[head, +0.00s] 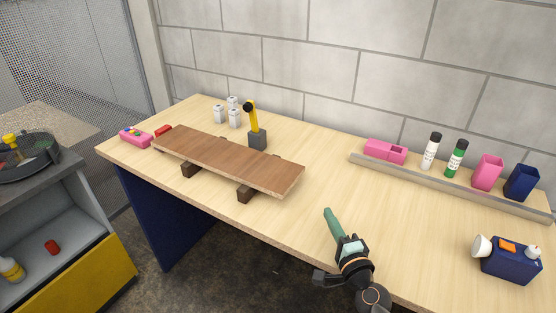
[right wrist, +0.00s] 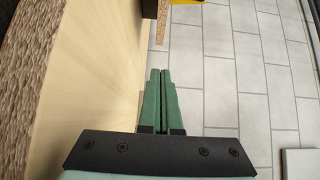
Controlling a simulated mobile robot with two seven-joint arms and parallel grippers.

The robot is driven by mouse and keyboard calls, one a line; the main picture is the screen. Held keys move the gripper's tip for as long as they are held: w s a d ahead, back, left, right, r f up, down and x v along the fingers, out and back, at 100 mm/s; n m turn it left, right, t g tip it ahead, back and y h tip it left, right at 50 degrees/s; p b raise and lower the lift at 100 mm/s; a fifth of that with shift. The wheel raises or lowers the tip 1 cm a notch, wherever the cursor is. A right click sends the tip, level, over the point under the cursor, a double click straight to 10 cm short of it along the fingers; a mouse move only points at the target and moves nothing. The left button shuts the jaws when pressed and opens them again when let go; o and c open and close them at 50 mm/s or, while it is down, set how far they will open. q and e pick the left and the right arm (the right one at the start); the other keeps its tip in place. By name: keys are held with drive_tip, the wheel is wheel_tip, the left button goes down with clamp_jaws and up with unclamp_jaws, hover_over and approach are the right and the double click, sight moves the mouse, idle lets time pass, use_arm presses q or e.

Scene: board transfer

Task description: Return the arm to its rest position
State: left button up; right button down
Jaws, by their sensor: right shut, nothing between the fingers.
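My right gripper (head: 328,211) is over the front part of the wooden workbench (head: 300,235) in the head view, with its green fingers pointing up and to the left. In the right wrist view its green fingers (right wrist: 161,72) are pressed together with nothing between them. A brown board (head: 225,160) lies across two dark blocks on the left half of the workbench, apart from the gripper and to its left. My left gripper does not show in either view.
A ledge (head: 450,183) at the back right holds pink boxes, two bottles and a blue cup. A blue box (head: 510,262) stands at the right. A yellow tool (head: 252,118) and white containers (head: 233,112) stand behind the board. The bench middle is clear.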

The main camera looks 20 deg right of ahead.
drive_tip(key=shift+a, duration=0.1)
drive_tip(key=s+a+n+g+y, duration=0.1)
drive_tip(key=a+n+y, duration=0.1)
drive_tip(key=a+n, duration=0.1)
drive_tip(key=s+a+f+n+g+y, duration=0.1)
drive_tip(key=s+a+n+y, duration=0.1)
drive_tip(key=a+n, duration=0.1)
drive_tip(key=s+a+f+n+g+y, duration=0.1)
drive_tip(key=a+n+y, duration=0.1)
drive_tip(key=a+n, duration=0.1)
drive_tip(key=shift+s+n, duration=0.2)
drive_tip(key=shift+n, duration=0.2)
drive_tip(key=s+d+f+n+g+h, duration=0.1)
drive_tip(key=s+f+n+g+h, duration=0.15)
drive_tip(key=s+n+g, duration=0.55)
drive_tip(key=s+f+n+g+h, duration=0.2)
drive_tip(key=s+f+n+g, duration=0.15)
drive_tip(key=s, duration=0.95)
drive_tip(key=w+a+f+t+y, duration=0.2)
drive_tip(key=w+a+f+t, duration=0.2)
drive_tip(key=f, duration=0.8)
drive_tip(key=shift+w+t, duration=0.15)
drive_tip(key=shift+t, duration=0.7)
